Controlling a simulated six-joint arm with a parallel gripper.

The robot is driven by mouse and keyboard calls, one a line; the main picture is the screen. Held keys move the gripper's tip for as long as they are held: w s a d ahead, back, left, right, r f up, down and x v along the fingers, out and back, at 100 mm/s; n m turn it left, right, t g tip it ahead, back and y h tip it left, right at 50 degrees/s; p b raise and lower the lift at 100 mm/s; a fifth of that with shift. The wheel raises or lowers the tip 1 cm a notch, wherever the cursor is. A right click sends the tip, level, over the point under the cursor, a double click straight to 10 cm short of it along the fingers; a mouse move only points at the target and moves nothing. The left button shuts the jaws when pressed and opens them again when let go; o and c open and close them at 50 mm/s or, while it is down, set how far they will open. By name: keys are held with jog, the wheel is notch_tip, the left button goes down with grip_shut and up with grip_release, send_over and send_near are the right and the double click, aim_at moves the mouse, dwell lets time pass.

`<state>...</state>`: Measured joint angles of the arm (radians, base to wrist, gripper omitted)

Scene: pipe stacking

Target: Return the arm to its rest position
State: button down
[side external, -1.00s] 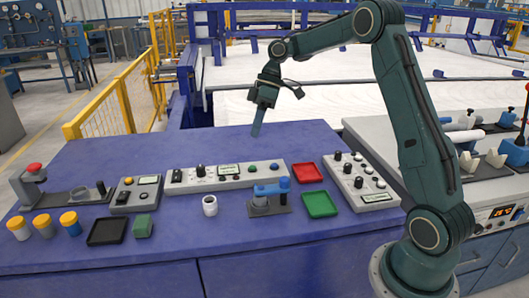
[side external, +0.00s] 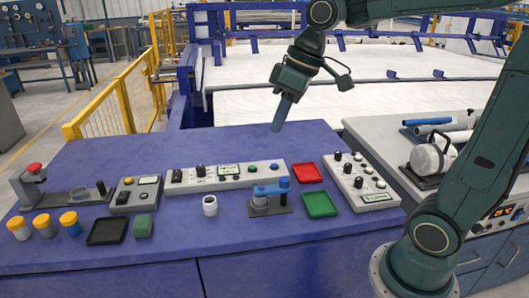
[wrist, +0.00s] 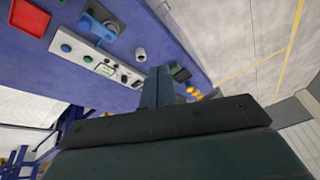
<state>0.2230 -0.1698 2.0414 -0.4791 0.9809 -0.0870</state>
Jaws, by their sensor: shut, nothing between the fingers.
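My gripper (side external: 277,126) hangs in the air above the back edge of the blue table, in the side external view. Its slim blue-grey fingers point down and slightly left. They are together with nothing between them. In the wrist view the fingers (wrist: 157,88) show at the centre, also closed and empty. The arm reaches up and over from its base at the right, and its upper part leaves the top of the side view.
The blue table (side external: 170,235) carries control panels (side external: 225,175), a red tray (side external: 307,172), a green tray (side external: 320,204), a black tray (side external: 106,231), a white cup (side external: 210,206) and a blue-handled fixture (side external: 270,198). A grey bench (side external: 385,143) stands right. Air around the gripper is clear.

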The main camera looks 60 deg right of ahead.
jog(key=s+f+m+t+h, duration=0.2)
jog(key=s+f+m, duration=0.1)
jog(key=s, duration=1.1)
jog(key=shift+s+d, duration=0.25)
jog(key=shift+d, duration=0.15)
